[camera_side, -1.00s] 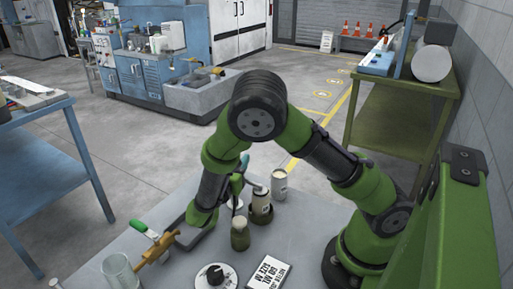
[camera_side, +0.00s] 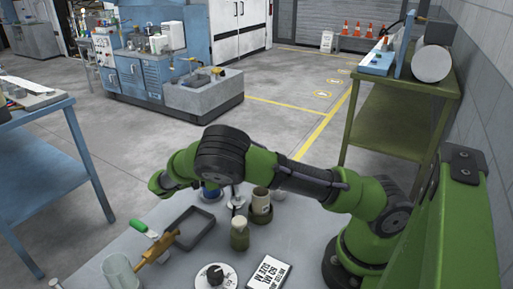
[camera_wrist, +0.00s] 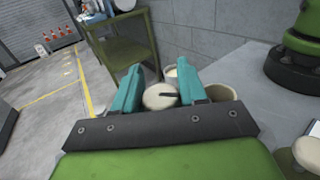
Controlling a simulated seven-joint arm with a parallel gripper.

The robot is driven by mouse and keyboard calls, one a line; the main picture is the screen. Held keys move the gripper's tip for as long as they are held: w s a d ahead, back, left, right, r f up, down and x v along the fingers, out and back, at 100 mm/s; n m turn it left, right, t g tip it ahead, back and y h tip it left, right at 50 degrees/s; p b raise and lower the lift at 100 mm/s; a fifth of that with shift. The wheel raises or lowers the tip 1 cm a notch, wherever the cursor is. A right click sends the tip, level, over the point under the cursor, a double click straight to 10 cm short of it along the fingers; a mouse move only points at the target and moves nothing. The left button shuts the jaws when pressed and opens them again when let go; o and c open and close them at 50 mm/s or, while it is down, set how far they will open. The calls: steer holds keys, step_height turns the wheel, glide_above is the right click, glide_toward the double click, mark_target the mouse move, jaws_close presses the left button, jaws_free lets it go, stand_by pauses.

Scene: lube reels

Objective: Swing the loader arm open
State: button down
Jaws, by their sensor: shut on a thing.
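My gripper (camera_side: 213,191) is low over the far side of the grey table, mostly hidden behind my own arm in the side view. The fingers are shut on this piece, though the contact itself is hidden. In the side view a thin dark upright rod with a pale disc (camera_side: 238,204) stands just right of the gripper. I cannot tell for sure which part is the loader arm.
Right of the gripper stand an olive cup (camera_side: 261,209) and a bottle (camera_side: 240,236). A dark rectangular tray (camera_side: 188,237), a brass fitting with a green handle (camera_side: 147,231), a clear jar (camera_side: 119,274), a dial (camera_side: 215,277) and a label plate (camera_side: 268,272) occupy the table.

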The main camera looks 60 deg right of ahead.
steer(key=shift+s+a+m+g+y, duration=0.1)
steer(key=shift+a+m+g+y, duration=0.05)
steer(key=shift+m+g+y, duration=0.9)
steer(key=shift+s+a+m+g+y, duration=0.1)
steer(key=shift+a+m+g+y, duration=0.05)
steer(key=shift+m+g+y, duration=0.9)
steer(key=c, duration=0.7)
jaws_free()
steer(key=shift+v, duration=1.55)
step_height(320, 180, up, 7)
steer(key=shift+s, duration=0.1)
